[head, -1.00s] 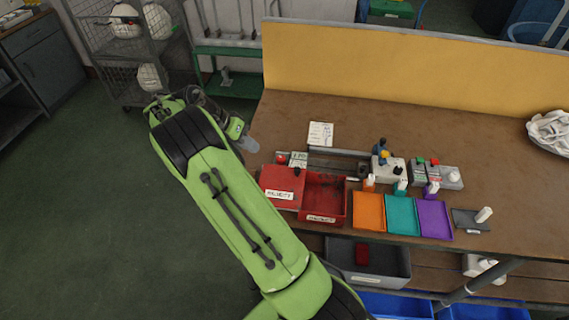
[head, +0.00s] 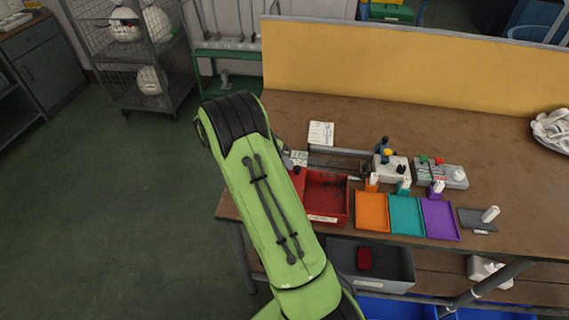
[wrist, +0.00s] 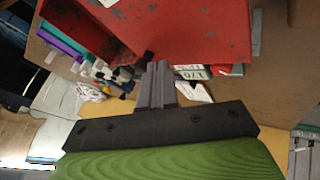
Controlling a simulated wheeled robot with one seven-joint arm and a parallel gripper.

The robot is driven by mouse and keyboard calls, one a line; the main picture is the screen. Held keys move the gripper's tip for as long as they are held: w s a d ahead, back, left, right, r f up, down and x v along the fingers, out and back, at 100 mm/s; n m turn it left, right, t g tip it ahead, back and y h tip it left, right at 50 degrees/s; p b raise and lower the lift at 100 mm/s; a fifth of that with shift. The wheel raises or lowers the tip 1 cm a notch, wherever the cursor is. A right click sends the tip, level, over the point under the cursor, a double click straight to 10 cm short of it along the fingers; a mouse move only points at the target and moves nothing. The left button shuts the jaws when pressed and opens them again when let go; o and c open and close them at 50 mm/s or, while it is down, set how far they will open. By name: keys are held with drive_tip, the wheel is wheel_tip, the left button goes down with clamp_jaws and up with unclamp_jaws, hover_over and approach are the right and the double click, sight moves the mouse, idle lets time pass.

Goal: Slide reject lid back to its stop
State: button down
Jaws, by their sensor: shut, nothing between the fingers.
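The red reject box (head: 325,215) stands at the left of the bench's front edge, with its open compartment showing. The red lid (head: 297,181) is at its left, mostly hidden behind my arm in the head view. In the wrist view a large scuffed red surface (wrist: 200,32) fills the top; I cannot tell which part is lid and which is box. My gripper (wrist: 158,70) is shut and empty, its grey fingertips close to the edge of that red surface. A small dark part shows by the tips; contact is unclear. The head view hides my gripper behind my arm.
Orange (head: 371,212), teal (head: 404,216) and purple (head: 439,220) trays stand right of the box. A metal rail and a small fixture (head: 390,170) lie behind. A white card (head: 321,133) lies farther back. The bench's back middle is clear.

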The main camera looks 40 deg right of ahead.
drive_tip(key=s+d+b, duration=0.4)
drive_tip(key=s+d, duration=0.4)
drive_tip(key=s, duration=0.2)
drive_tip(key=shift+s, duration=0.35)
drive_tip(key=shift+d, duration=0.15)
